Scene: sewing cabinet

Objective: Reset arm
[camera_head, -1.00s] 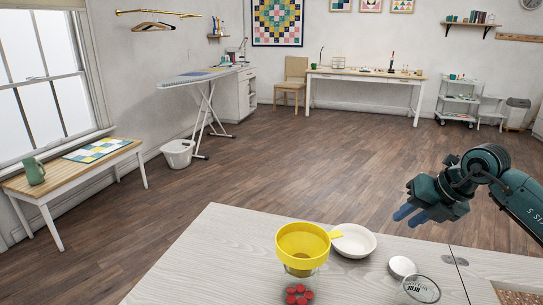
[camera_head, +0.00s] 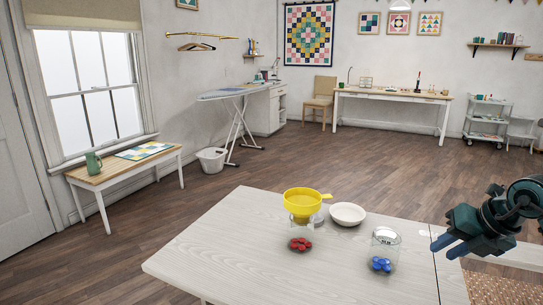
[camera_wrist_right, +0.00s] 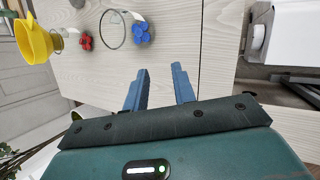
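My right gripper (camera_head: 455,247) hangs at the right, above the table's right side, with its blue fingers pointing left. In the right wrist view the two blue fingers (camera_wrist_right: 160,88) stand apart with nothing between them. My left gripper is not in view. The funnel (camera_wrist_right: 35,40), red pieces (camera_wrist_right: 86,41) and blue pieces (camera_wrist_right: 140,33) also show in the right wrist view, apart from my gripper.
A white bowl (camera_head: 347,213) stands beside the funnel on the pale wooden table (camera_head: 240,255). The table's left and front parts are clear. A bench with a green jug (camera_head: 93,163), an ironing board (camera_head: 228,94) and a desk (camera_head: 395,93) stand farther off.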

